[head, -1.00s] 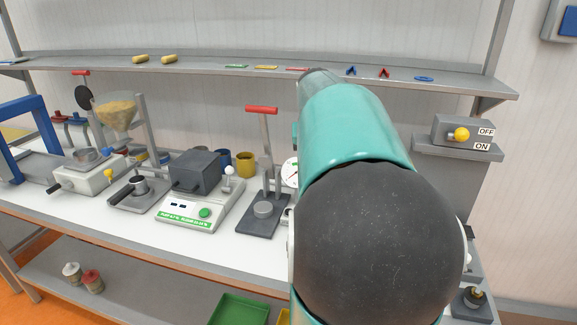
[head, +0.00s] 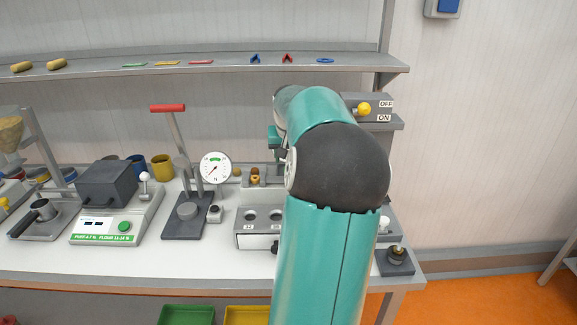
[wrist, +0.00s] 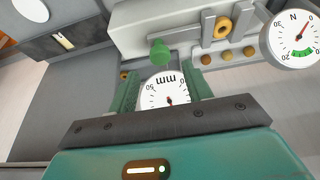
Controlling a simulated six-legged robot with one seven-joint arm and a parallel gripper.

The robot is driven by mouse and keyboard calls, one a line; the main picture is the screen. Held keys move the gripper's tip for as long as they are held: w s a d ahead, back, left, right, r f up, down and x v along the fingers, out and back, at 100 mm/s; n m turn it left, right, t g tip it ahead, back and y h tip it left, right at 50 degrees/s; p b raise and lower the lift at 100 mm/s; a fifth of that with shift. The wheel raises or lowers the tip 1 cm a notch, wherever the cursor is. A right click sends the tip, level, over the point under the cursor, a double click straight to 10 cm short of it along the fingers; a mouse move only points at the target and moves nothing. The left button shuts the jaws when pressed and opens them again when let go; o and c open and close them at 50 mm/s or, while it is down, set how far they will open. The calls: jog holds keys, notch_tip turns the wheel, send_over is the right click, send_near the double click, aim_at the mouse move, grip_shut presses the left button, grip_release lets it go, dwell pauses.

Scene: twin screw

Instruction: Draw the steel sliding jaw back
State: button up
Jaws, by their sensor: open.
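In the wrist view my gripper (wrist: 161,74) is open, its two green fingers apart on either side of a white dial (wrist: 168,89) marked "mm". A green knob (wrist: 160,52) stands just beyond the fingertips, on the near side of a pale grey housing (wrist: 150,22). The fingers are not closed on the knob. I cannot tell for certain which part is the steel sliding jaw; a grey metal bracket with a brass ring (wrist: 222,28) sits on the housing at upper right. In the head view my arm hides the gripper and this spot.
In the wrist view a round "N" dial (wrist: 290,38) is at upper right. In the head view a gauge (head: 215,167), a red-handled press (head: 180,180) and a two-hole block (head: 262,218) stand left of my arm. A switch box (head: 368,107) is to the right.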

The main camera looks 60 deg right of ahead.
jog(key=x, duration=0.5)
jog(key=shift+c, duration=0.4)
